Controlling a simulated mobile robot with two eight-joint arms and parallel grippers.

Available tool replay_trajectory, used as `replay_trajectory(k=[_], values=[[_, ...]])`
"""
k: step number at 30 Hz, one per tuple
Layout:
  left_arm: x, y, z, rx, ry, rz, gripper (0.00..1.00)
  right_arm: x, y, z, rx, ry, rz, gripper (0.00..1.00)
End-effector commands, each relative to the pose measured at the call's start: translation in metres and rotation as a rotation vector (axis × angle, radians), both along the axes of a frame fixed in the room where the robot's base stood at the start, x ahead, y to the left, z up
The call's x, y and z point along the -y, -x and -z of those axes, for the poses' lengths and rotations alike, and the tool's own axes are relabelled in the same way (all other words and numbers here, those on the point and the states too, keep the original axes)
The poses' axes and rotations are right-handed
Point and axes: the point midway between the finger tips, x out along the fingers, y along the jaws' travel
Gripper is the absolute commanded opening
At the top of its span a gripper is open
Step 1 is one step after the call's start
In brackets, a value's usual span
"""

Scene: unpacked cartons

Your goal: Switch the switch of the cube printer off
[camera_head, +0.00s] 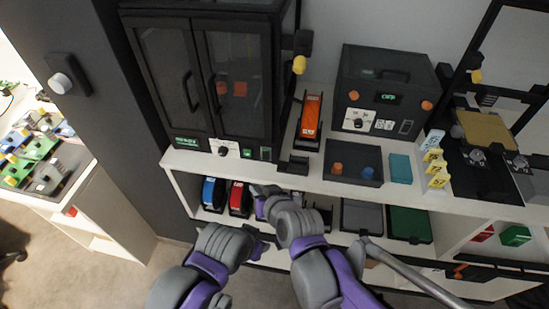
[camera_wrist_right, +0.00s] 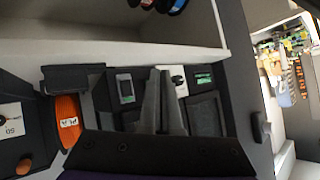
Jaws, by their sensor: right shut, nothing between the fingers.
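I take the tall black two-door cabinet (camera_head: 200,80) at the left of the shelf for the cube printer. Its lower front strip carries a green display, a round knob (camera_head: 223,151) and a small switch (camera_head: 265,154) at the right. In the right wrist view, which is upside down, the switch (camera_wrist_right: 125,88) is left of the fingers and the knob (camera_wrist_right: 178,79) is at their right. My right gripper (camera_wrist_right: 161,78) is shut and empty, in front of that strip; I see no clear contact. My left gripper (camera_head: 263,243) is mostly hidden; its jaws cannot be made out.
An orange spool (camera_head: 310,118) stands right of the cabinet, then a dark box with orange knobs (camera_head: 385,90). A dark tray (camera_head: 353,168) and a teal block (camera_head: 400,168) lie on the shelf. Blue and red spools (camera_head: 239,198) are on the shelf below.

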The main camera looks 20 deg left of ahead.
Motion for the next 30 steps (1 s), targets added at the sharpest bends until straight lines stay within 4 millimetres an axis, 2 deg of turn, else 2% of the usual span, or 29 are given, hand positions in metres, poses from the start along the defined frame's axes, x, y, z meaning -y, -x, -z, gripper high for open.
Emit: replay_trajectory(k=[7,11,24,30], values=[[0.0,0.0,0.0,0.0,0.0,0.0,0.5,0.0,-0.001,0.0,0.0,0.001,0.001,0.0],[0.0,0.0,0.001,-0.001,0.0,0.0,0.5,-0.001,-0.008,0.001,-0.001,0.001,0.002,0.0],[0.0,0.002,0.007,-0.003,0.0,0.0,0.5,-0.014,-0.065,0.009,-0.001,0.002,0.003,0.0],[0.0,0.002,0.009,-0.004,0.0,0.0,0.5,-0.018,-0.081,0.011,0.0,0.002,0.001,0.0]])
